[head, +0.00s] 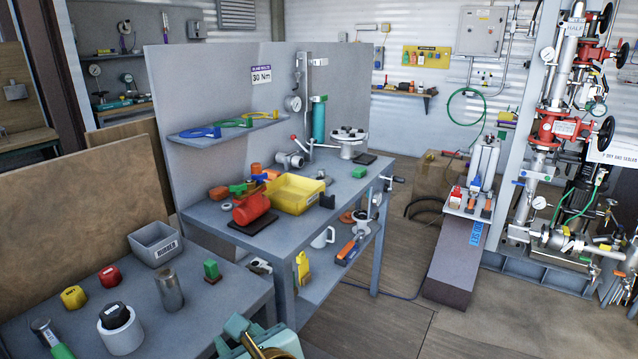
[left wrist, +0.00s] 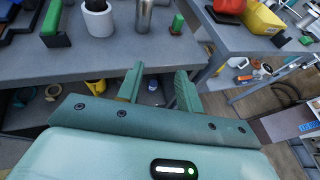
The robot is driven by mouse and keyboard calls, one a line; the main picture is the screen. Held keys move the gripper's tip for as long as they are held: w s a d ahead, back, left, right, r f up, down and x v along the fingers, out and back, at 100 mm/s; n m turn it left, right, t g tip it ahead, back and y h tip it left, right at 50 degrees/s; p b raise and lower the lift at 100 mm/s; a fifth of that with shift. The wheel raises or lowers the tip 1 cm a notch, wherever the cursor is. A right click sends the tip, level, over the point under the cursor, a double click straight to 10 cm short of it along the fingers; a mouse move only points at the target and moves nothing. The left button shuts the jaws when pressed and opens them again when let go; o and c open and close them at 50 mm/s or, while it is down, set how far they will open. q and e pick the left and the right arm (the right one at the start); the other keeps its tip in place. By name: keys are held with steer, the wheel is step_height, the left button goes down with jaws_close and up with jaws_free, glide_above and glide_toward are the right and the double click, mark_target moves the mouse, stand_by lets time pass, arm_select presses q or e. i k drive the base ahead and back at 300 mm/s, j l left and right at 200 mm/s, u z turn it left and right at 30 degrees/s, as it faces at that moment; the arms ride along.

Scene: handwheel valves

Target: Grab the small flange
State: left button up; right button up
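I cannot tell for sure which part is the small flange. A small grey ring-like part (head: 226,206) lies on the middle workbench, left of the red cylinder. A larger round flanged metal part (head: 349,141) stands at the bench's back right. Another grey metal part (head: 361,223) sits on the lower shelf. My left gripper is at the bottom edge of the head view, mostly cut off. In the left wrist view my left gripper (left wrist: 158,88) is open, its teal fingers apart with nothing between them, by the grey table's front edge. My right gripper is not in view.
The near table (head: 225,300) holds a grey bin (head: 155,243), a metal cylinder (head: 169,290), coloured knobs and a white cup-like part (head: 120,332). The middle bench holds a yellow bin (head: 293,194) and red cylinder (head: 251,208).

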mark_target(321, 177)
steer(key=i+l+u, duration=0.1)
steer(key=i+l, duration=0.25)
steer(key=i+l+u, duration=0.1)
steer(key=i+l, duration=0.25)
steer(key=i+l+u, duration=0.15)
steer(key=i+l, duration=0.2)
steer(key=l, duration=0.15)
steer(key=i+l+u, duration=0.1)
steer(key=i+l, duration=0.2)
steer(key=l, duration=0.15)
steer(key=i+l+u, duration=0.1)
steer(key=i+l, duration=0.2)
steer(key=l, duration=0.2)
steer(key=i+l+u, duration=0.25)
steer(key=i+l, duration=0.4)
steer(key=i, duration=0.1)
